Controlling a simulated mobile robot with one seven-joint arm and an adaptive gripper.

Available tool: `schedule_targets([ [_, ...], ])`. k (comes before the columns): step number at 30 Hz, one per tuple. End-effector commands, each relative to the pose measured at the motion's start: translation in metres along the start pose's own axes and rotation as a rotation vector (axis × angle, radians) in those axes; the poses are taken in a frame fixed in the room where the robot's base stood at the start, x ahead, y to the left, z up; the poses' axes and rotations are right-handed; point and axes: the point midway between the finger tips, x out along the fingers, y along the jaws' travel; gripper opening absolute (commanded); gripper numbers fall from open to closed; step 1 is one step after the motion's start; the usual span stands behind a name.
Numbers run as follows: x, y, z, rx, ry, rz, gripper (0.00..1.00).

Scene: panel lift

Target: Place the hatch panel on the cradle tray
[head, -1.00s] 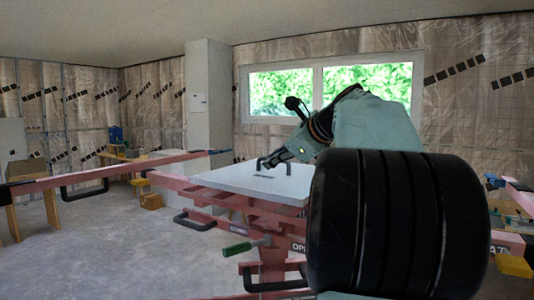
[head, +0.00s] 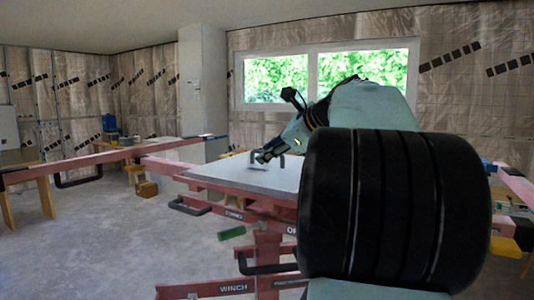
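The hatch panel (head: 235,174) is a flat pale grey board with a dark upright handle (head: 282,156) on top. It lies level over the pink lift frame, whose cradle tray (head: 248,203) shows as pink beams under the panel's near edge. I cannot tell whether panel and beams touch all along. My gripper (head: 262,156) is at the handle, just above the panel. Its fingers are small and dark, so I cannot tell whether they are closed on the handle. My arm hides the panel's right part.
Long pink lift arms (head: 115,157) with black handles reach out to the left. A green grip (head: 231,233) and a lower winch beam (head: 235,288) are in front. A wooden block (head: 147,189) lies on the floor behind. The concrete floor (head: 100,245) at left is clear.

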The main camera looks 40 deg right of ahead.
Motion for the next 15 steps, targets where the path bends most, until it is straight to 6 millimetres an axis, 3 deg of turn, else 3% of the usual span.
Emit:
schedule_targets([
  [9, -0.066, -0.001, 0.0, -0.001, 0.002, -0.005, 0.25],
  [15, -0.098, -0.001, 0.001, -0.001, 0.0, -0.002, 0.25],
])
